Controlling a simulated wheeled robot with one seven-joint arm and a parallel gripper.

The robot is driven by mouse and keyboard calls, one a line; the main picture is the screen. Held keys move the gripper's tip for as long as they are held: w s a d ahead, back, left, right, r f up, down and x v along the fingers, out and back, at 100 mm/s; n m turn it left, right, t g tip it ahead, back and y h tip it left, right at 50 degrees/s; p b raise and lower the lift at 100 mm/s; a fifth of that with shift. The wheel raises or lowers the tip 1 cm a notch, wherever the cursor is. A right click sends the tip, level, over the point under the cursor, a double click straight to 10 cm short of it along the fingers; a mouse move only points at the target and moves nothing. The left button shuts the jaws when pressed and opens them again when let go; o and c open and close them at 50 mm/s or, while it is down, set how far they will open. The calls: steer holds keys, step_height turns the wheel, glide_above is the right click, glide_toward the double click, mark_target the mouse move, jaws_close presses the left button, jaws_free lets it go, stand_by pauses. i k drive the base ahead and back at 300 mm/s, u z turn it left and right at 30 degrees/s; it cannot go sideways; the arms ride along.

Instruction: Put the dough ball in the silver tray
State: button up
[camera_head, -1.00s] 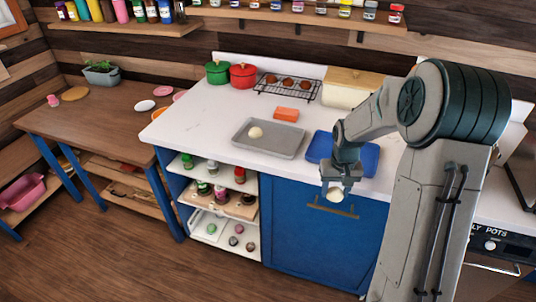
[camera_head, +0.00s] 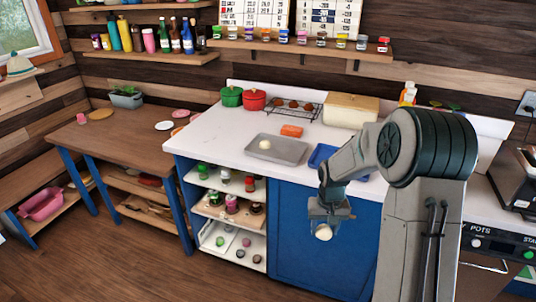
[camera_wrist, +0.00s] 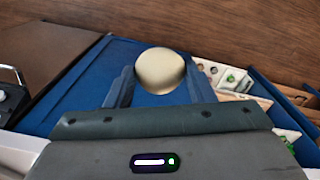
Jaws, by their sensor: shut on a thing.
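My gripper (camera_head: 325,226) is shut on a pale, round dough ball (camera_head: 323,233), held in front of the blue cabinet and below the counter's front edge. In the wrist view the dough ball (camera_wrist: 160,70) sits between the two fingertips. The silver tray (camera_head: 290,150) lies on the white counter, up and to the left of my gripper. Another pale ball (camera_head: 265,145) lies in the left part of the tray. My gripper is apart from the tray.
A blue tray (camera_head: 322,156), partly hidden by my arm, lies right of the silver tray. Open shelves (camera_head: 232,215) are left of the blue cabinet.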

mark_target(288, 152)
steer(key=u, duration=1.75)
steer(key=i, duration=1.4)
steer(key=z, duration=2.35)
